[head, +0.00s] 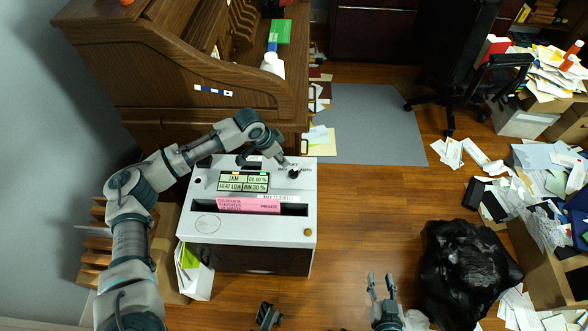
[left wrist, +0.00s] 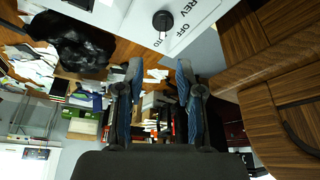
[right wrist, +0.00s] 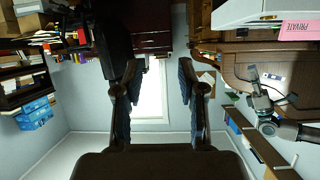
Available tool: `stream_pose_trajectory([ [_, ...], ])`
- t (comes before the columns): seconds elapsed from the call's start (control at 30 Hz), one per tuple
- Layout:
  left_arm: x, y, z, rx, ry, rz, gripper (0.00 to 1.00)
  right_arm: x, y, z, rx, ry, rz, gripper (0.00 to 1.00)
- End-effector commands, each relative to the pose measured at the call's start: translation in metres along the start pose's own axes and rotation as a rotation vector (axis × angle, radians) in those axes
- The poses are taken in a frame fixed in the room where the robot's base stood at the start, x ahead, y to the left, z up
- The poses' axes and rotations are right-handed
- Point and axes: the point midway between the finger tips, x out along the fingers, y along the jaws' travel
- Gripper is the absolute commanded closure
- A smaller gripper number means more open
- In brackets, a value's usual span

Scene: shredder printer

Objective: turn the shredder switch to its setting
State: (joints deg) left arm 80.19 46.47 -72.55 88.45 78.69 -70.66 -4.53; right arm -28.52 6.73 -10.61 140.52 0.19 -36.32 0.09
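The white shredder (head: 208,204) stands below the desk in the head view. Its black round switch knob (head: 293,174) is at the top right corner of its lid. In the left wrist view the knob (left wrist: 163,20) sits beside the labels REV, OFF and a partly cut-off one ending in "TO".
A pink sheet (head: 250,205) marked PRIVATE stands in the shredder slot. The display (head: 243,182) reads JAM. A wooden roll-top desk (head: 150,70) is behind. A black bag (head: 465,270) and paper piles lie right. Open wooden floor (head: 365,215) lies between.

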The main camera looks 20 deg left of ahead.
Motion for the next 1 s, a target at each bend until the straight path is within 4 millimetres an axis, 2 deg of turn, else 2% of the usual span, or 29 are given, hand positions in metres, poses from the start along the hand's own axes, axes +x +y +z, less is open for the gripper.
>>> stream_pose_trajectory([
  [0.03,0.019,0.000,0.004,-0.002,-0.005,0.005,0.64,0.005,-0.003,-0.005,0.002,0.057,-0.004,0.60],
  [0.2,0.056,-0.002,0.005,-0.003,-0.003,0.005,0.64,0.007,-0.011,-0.038,0.008,0.274,-0.018,0.60],
  [0.4,0.094,-0.001,0.004,-0.001,-0.003,0.002,0.64,-0.001,-0.014,-0.070,0.021,0.503,-0.031,0.60],
  [0.5,0.107,0.001,0.002,0.000,-0.002,0.000,0.64,-0.007,-0.014,-0.081,0.027,0.589,-0.036,0.60],
  [0.7,0.118,0.000,0.000,0.001,-0.001,-0.003,0.64,-0.015,-0.015,-0.093,0.034,0.682,-0.041,0.60],
  [1.0,0.118,-0.002,0.002,-0.001,0.003,-0.001,0.64,-0.017,-0.018,-0.096,0.030,0.696,-0.040,0.60],
])
